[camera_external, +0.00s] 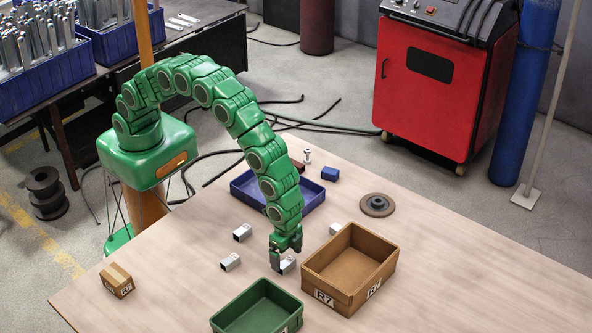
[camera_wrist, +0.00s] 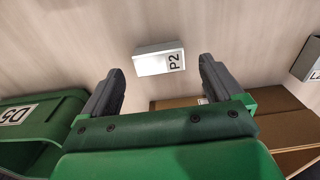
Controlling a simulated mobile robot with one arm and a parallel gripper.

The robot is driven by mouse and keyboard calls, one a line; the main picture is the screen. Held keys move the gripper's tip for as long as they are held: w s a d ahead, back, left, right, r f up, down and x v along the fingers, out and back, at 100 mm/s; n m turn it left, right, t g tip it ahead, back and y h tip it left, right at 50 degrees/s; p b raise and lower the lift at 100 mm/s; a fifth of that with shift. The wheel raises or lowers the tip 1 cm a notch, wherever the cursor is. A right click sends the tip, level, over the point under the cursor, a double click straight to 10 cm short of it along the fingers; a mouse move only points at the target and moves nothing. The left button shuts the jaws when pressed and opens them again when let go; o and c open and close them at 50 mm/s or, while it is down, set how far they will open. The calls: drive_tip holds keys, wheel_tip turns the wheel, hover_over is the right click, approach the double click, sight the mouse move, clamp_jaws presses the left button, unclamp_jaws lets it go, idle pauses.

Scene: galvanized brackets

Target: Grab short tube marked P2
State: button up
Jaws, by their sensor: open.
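The short tube marked P2 (camera_wrist: 153,63) is a small pale metal piece with its black label at the right end. It lies on the wooden table, and in the external view the tube (camera_external: 288,265) is partly hidden by my gripper (camera_external: 282,262). In the wrist view my gripper (camera_wrist: 161,70) is open and empty. The tube shows ahead of the gap between the two dark fingers, and neither finger visibly touches it.
A brown box (camera_external: 345,298) stands close right of my gripper; a green bin (camera_external: 225,323) stands in front. Other short tubes (camera_external: 242,232) (camera_external: 230,262) lie to the left. A blue bin (camera_external: 244,198) is behind. The table's right side is clear beyond a dark disc (camera_external: 377,205).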

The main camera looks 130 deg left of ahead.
sight(286, 261)
wheel_tip(286, 261, down, 3)
drive_tip(key=shift+s+f, duration=0.1)
drive_tip(key=shift+f, duration=0.05)
drive_tip(key=c, duration=1.2)
